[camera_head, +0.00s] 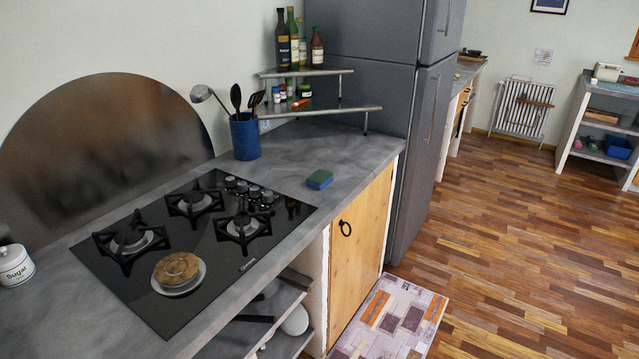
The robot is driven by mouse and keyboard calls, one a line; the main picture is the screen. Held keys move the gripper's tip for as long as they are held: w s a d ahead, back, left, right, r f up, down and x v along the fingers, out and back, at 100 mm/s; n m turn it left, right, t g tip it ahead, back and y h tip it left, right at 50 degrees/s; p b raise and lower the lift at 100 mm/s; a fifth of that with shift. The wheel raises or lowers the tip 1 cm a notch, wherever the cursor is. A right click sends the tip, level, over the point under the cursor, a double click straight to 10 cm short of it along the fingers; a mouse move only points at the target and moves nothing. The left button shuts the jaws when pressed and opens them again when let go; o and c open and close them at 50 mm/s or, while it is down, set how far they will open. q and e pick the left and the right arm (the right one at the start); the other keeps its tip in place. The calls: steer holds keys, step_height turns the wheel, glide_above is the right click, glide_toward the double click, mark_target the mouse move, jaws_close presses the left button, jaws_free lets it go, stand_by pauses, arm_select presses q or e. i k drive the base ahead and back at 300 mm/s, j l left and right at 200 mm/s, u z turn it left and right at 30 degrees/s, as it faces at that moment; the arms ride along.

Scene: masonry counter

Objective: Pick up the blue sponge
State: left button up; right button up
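A small sponge (320,179) lies flat on the grey counter, to the right of the black gas hob and near the counter's front edge. Its larger side faces are blue and its top looks green. Nothing touches it, and the counter around it is bare. Neither of my grippers shows in the head view.
The gas hob (225,262) holds a round brown item on a plate (179,272). A blue utensil pot (245,137) and a corner shelf (335,109) with bottles stand behind the sponge. A grey fridge (372,69) is at the right. The wooden floor (530,240) is open.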

mark_target(318, 181)
steer(key=i+l+u, duration=0.1)
steer(key=i+l, duration=0.15)
steer(key=i+l+u, duration=0.1)
steer(key=l, duration=0.25)
steer(key=i+l+u, duration=0.1)
steer(key=i+l, duration=0.2)
steer(key=i+l+u, duration=0.1)
steer(key=i+l, duration=0.15)
steer(key=i+l+u, duration=0.1)
steer(key=l, duration=0.35)
steer(key=i+l, duration=0.25)
steer(key=i+l+u, duration=0.15)
steer(key=l, duration=0.3)
steer(key=i+l+u, duration=0.1)
steer(key=l, duration=0.3)
steer(key=i, duration=0.05)
